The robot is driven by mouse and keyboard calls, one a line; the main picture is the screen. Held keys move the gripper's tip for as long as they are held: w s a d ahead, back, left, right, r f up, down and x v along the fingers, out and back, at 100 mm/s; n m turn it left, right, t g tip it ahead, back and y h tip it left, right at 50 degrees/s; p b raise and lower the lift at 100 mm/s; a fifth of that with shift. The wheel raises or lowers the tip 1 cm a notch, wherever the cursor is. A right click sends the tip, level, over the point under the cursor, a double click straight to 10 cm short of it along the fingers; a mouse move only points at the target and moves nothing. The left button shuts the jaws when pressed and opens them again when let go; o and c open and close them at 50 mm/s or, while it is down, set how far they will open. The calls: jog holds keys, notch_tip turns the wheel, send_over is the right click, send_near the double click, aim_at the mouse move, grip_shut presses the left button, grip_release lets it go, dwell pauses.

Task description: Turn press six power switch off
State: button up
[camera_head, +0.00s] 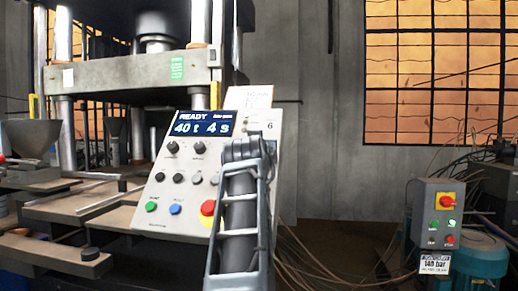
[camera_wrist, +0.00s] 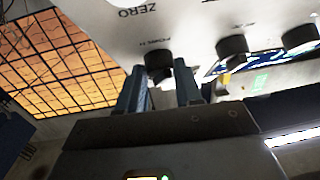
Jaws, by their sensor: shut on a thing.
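The control panel of press six (camera_head: 186,222) is a white sloped console with a lit display (camera_head: 202,125) reading "READY", "40 t 4 s". A tag with "6" (camera_head: 269,126) is at its upper right. In the wrist view, the black power switch knob (camera_wrist: 158,63) sits under a small label that seems to read "POWER", near the word "ZERO". My gripper (camera_wrist: 160,82) has its two blue-grey fingers on either side of this knob, shut on it. In the head view my arm covers the panel's right side and hides the switch. The knob's pointer direction is not clear.
The panel also bears several black knobs (camera_head: 172,147), a green button (camera_head: 151,207), a blue button (camera_head: 175,210) and a red button on yellow (camera_head: 207,209) close to my arm. A grey box with a red-yellow switch (camera_head: 446,202) stands at the right, with loose cables beside it.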

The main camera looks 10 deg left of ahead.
jog(key=c, duration=0.4)
jog(key=shift+r+p, duration=0.1)
jog(key=shift+p, duration=0.4)
jog(key=n+y+p, duration=0.1)
jog(key=n+p, duration=0.1)
jog(key=p, duration=0.1)
jog(key=shift+w+d+r+n+y, duration=0.1)
jog(key=shift+d+r+n+y, duration=0.1)
jog(key=shift+d+n+y, duration=0.15)
jog(key=n+g+y+p, duration=0.1)
jog(key=n+y+p, duration=0.1)
jog(key=n+p, duration=0.1)
jog(key=shift+d+g+p, duration=0.1)
jog(key=shift+g+p, duration=0.2)
jog(key=n+g+y+p, duration=0.1)
jog(key=n+y, duration=0.1)
jog(key=n, duration=0.2)
jog(key=shift+w+d+p, duration=0.1)
jog(key=shift+p, duration=0.25)
jog(key=n+g+y, duration=0.1)
jog(key=n, duration=0.1)
jog(key=n+g+y, duration=0.1)
jog(key=n+g, duration=0.1)
jog(key=n, duration=0.1)
jog(key=shift+g, duration=0.3)
jog(key=shift+n, duration=0.35)
